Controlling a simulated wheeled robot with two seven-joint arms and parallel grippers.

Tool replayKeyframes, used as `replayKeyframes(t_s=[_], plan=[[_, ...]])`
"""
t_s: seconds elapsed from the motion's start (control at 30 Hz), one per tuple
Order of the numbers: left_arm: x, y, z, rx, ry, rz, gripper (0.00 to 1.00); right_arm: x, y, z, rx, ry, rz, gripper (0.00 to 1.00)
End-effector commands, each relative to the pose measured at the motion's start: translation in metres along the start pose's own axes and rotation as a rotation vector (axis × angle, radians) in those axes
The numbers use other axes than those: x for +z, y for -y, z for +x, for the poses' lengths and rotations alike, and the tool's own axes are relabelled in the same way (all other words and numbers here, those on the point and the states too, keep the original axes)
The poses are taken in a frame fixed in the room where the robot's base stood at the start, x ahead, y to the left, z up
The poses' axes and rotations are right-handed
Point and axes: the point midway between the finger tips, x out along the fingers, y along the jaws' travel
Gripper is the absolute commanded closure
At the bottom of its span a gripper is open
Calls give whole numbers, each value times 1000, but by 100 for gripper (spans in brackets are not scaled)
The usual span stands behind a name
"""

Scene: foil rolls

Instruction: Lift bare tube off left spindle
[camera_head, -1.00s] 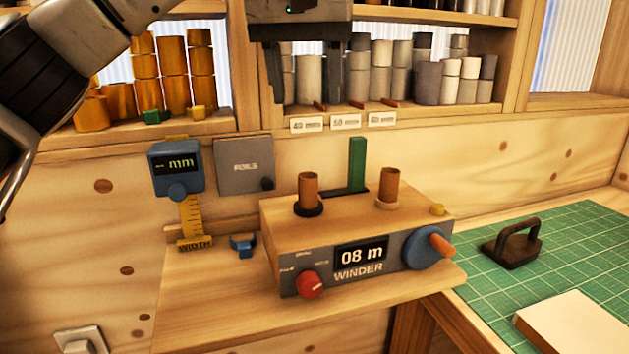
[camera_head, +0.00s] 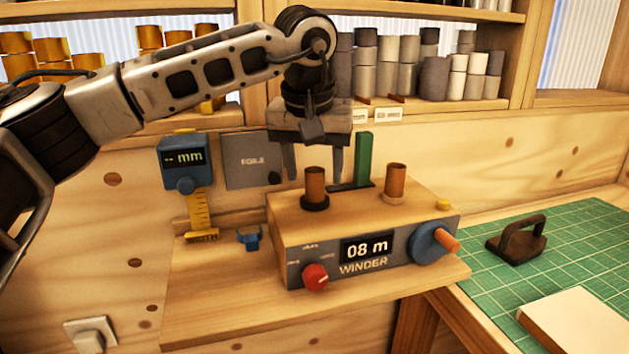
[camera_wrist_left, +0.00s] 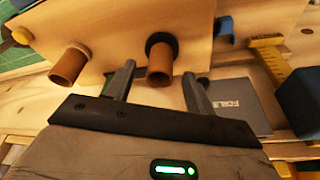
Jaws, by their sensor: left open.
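A bare brown tube (camera_head: 315,186) stands upright on the left spindle of the winder (camera_head: 365,215), above a black ring. My left gripper (camera_head: 314,178) points down at it, open, with one finger on either side of the tube in the picture. In the left wrist view the tube (camera_wrist_left: 160,65) shows between the two open fingertips (camera_wrist_left: 158,72), with gaps on both sides. How far down the tube the fingers reach is hard to tell. A second brown tube (camera_head: 395,180) stands on the right spindle, above a pale ring. My right gripper is not in view.
A green upright block (camera_head: 363,158) stands behind the spindles, close to my gripper's right finger. A blue width gauge (camera_head: 182,165) and a grey foils panel (camera_head: 250,160) are on the wall at left. A cutting mat (camera_head: 570,255) lies at right. Shelves of rolls stand behind.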

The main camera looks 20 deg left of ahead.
Motion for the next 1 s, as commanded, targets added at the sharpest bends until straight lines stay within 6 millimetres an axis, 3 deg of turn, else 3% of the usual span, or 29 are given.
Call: replayKeyframes(t_s=[0.33,0.5,0.83,1.0], plan=[[0,0,11,2,-1,1,46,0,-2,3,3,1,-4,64],[0,0,10,1,-1,1,93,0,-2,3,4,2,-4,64],[0,-1,9,2,-1,1,93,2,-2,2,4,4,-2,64],[-4,-1,-1,2,-4,1,93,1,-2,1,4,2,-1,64]])
